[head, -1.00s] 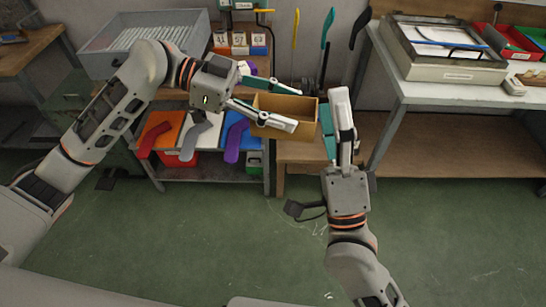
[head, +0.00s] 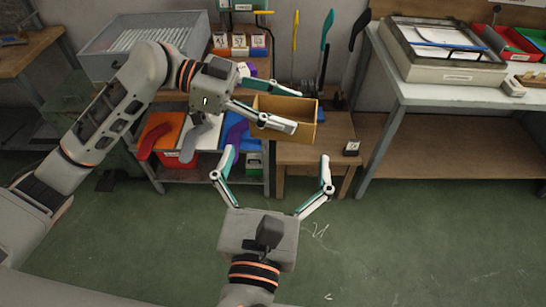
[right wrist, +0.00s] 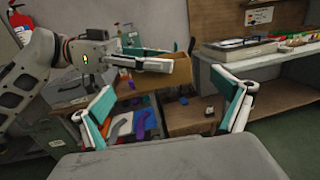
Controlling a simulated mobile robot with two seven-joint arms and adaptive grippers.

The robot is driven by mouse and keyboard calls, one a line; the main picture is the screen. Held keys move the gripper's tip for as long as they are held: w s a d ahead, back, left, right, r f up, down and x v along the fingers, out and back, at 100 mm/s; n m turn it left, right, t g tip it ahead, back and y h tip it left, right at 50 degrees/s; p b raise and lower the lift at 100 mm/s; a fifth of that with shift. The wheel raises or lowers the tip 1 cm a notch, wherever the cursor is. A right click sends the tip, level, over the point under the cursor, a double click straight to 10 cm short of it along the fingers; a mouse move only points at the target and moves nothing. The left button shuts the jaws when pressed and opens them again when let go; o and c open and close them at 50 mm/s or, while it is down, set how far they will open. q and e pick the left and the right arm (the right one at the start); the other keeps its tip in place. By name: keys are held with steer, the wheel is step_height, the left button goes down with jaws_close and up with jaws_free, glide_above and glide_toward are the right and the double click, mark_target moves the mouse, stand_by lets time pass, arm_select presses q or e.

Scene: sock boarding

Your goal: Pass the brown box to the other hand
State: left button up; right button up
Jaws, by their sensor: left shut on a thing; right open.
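The brown box (head: 288,106) is an open-topped wooden box held in the air near the middle of the head view. My left gripper (head: 280,112) is shut on its left part, one finger lying across its front face. My right gripper (head: 276,160) is wide open and empty, below and in front of the box, fingers pointing up toward it. In the right wrist view the box (right wrist: 166,77) appears between and beyond the spread fingers of my right gripper (right wrist: 166,103), with my left gripper (right wrist: 150,59) on it.
A small wooden table (head: 318,150) stands behind and below the box. A shelf with coloured socks (head: 188,143) is at the left, under a grey bin (head: 140,45). A workbench (head: 450,92) with a paper tray (head: 440,60) is at the right. The green floor in front is clear.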

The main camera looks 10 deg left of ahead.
glide_toward(284, 103)
steer(key=w, duration=0.6)
steer(key=shift+w, duration=0.35)
steer(key=c, duration=1)
arm_select(q)
steer(key=o, duration=1.1)
steer(key=shift+d, duration=0.1)
arm_select(e)
steer(key=shift+r, duration=0.1)
